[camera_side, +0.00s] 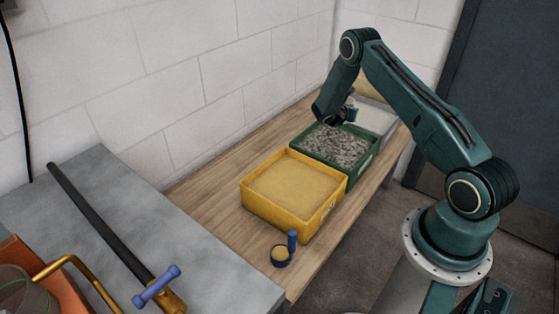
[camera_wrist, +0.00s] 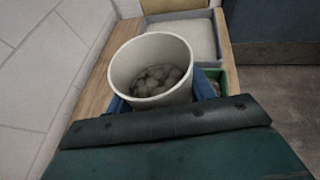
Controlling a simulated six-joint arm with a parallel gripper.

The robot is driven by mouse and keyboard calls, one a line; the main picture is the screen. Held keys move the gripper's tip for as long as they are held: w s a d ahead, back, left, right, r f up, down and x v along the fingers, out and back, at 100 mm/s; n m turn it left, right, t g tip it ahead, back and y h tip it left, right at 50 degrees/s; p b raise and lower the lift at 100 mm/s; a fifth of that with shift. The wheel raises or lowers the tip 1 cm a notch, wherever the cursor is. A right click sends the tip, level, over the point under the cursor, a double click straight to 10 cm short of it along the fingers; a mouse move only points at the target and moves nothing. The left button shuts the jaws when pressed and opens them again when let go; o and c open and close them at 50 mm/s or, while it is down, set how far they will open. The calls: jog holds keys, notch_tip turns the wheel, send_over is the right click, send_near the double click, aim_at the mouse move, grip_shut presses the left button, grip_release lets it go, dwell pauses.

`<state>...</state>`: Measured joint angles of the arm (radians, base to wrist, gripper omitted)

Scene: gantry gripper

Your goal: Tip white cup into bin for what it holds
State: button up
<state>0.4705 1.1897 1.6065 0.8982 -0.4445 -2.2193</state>
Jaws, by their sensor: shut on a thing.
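A white cup (camera_wrist: 123,73) fills the middle of the wrist view, seen from above its rim, with grey stones (camera_wrist: 158,79) inside. My gripper (camera_wrist: 163,98) is shut on it, with blue finger parts showing at both sides of the cup. In the side view my gripper (camera_side: 337,117) is over the far part of a green bin (camera_side: 343,181) filled with grey gravel (camera_side: 333,147). The cup is mostly hidden there behind my wrist. The green bin also shows partly in the wrist view, behind the cup to the right. The cup looks roughly upright.
A yellow bin (camera_side: 289,219) of sand stands nearer, and a grey bin (camera_side: 390,127) with pale contents stands beyond the green one. A block wall (camera_side: 190,75) runs along the left.

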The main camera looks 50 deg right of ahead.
jog(key=shift+f, duration=1.7)
jog(key=shift+w+r, duration=0.1)
jog(key=m+t+y, duration=0.1)
jog(key=w+a+m+t+y, duration=0.1)
jog(key=m, duration=0.1)
jog(key=w+a+r+n+t+y, duration=0.15)
jog(key=w+a+r, duration=0.25)
jog(key=a+r, duration=0.45)
jog(key=w+a+r+n+t+y, duration=0.1)
jog(key=w+a+r+n+t, duration=0.3)
jog(key=a, duration=0.8)
jog(key=s+a+r+n+y, duration=0.2)
jog(key=a+r, duration=0.4)
jog(key=a, duration=0.5)
jog(key=s+a+r+n+y, duration=0.2)
jog(key=s+a+r, duration=0.3)
jog(key=a, duration=0.6)
jog(key=shift+a+r+t+y, duration=0.2)
jog(key=shift+r+t+y, duration=0.15)
jog(key=shift+t+y, duration=0.1)
jog(key=shift+d+f, duration=0.1)
